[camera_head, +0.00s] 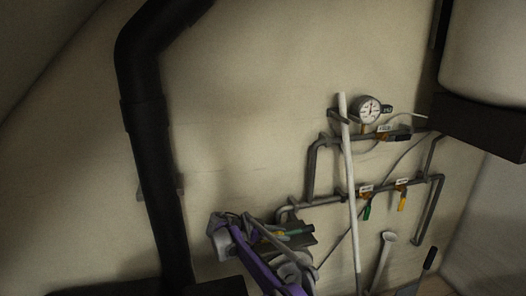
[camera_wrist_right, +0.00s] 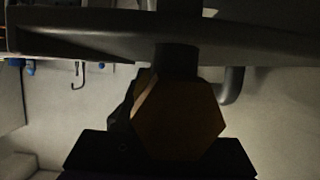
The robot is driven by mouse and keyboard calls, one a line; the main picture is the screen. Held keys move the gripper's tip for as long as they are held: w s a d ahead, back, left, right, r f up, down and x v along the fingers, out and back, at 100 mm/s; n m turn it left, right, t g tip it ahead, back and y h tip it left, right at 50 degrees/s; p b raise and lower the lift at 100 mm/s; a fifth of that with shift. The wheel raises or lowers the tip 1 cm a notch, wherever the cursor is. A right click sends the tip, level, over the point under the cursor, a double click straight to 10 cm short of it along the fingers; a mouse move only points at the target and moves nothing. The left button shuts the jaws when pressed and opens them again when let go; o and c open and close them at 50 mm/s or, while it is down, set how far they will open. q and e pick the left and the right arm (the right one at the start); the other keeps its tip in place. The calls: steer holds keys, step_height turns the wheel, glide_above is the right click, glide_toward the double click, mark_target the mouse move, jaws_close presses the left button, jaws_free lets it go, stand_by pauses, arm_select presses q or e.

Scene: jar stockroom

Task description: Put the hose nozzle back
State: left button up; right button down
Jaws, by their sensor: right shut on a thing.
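My right gripper (camera_head: 284,236) is at the end of the purple arm, low in the head view, in front of the wall by the left end of the grey pipes. It is shut on what looks like the hose nozzle, a small part with teal and yellow bits (camera_head: 297,231), mostly hidden by the fingers. In the right wrist view a dark brown six-sided piece (camera_wrist_right: 178,118) fills the middle, close to the camera; I cannot tell if it belongs to the nozzle. No holder for the nozzle can be made out clearly. My left gripper is not in view.
Grey pipes (camera_head: 312,174) with a round gauge (camera_head: 369,109) and green and yellow handled valves (camera_head: 402,202) run along the wall. A white pole (camera_head: 348,185) leans before them. A thick black pipe (camera_head: 155,165) stands left. The upper wall between is bare.

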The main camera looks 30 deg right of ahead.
steer(key=shift+r, duration=0.1)
steer(key=shift+f, duration=0.25)
steer(key=c, duration=0.5)
jaws_free()
